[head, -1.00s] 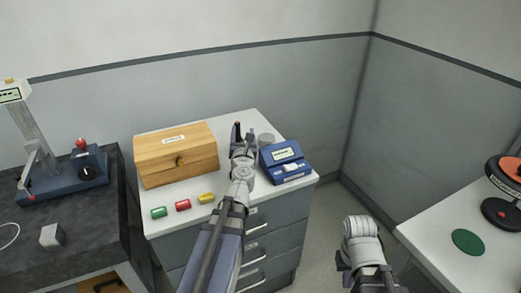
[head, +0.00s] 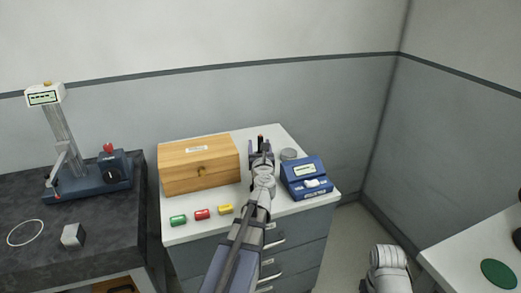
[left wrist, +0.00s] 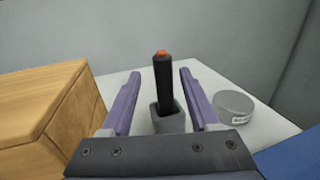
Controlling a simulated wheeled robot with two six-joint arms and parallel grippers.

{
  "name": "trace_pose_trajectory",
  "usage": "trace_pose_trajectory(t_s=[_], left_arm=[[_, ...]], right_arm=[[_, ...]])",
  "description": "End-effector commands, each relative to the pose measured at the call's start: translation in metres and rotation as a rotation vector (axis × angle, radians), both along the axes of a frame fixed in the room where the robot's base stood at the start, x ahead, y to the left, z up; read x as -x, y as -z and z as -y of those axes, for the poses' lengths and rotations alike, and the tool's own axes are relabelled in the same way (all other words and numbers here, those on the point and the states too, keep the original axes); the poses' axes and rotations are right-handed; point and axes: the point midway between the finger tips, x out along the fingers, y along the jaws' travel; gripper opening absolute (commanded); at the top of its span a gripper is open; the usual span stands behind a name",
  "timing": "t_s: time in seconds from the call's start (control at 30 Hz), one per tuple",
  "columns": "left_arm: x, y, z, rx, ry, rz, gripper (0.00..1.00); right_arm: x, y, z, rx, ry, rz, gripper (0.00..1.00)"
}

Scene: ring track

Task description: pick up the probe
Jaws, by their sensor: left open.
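The probe, a black upright rod with an orange-red top (left wrist: 163,82), stands in a small grey holder (left wrist: 168,118) on the white cabinet top. In the head view the probe (head: 260,139) shows at the tip of my left arm, near the back of the cabinet. My left gripper (left wrist: 158,88) is open, with one purple finger on each side of the probe and a visible gap on both sides. In the head view my left gripper (head: 261,148) hides the holder. My right arm shows at the bottom right, but its fingers do not.
A wooden box (head: 200,165) stands left of my left gripper. A round grey tin (head: 288,155) and a blue instrument (head: 305,178) stand to its right. Green (head: 178,220), red (head: 202,214) and yellow (head: 226,209) cylinders lie along the front.

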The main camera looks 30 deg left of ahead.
Motion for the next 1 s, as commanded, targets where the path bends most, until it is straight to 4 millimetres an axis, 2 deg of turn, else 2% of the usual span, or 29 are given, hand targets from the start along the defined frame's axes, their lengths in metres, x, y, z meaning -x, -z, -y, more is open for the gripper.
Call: trace_pose_trajectory(t_s=[0.03, 0.2, 0.5, 1.0], left_arm=[[-0.010, -0.001, -0.004, 0.000, 0.000, 0.000, 0.61], [-0.033, -0.001, -0.016, 0.000, -0.001, 0.000, 0.61], [-0.036, -0.001, -0.019, 0.000, 0.000, 0.000, 0.61], [-0.036, -0.001, -0.019, 0.000, 0.000, 0.000, 0.05]], right_arm=[[0.000, -0.001, 0.000, 0.000, 0.000, 0.000, 0.00], [0.000, -0.001, 0.000, 0.000, 0.000, 0.000, 0.00], [0.000, -0.001, 0.000, 0.000, 0.000, 0.000, 0.00], [0.000, -0.001, 0.000, 0.000, 0.000, 0.000, 0.00]])
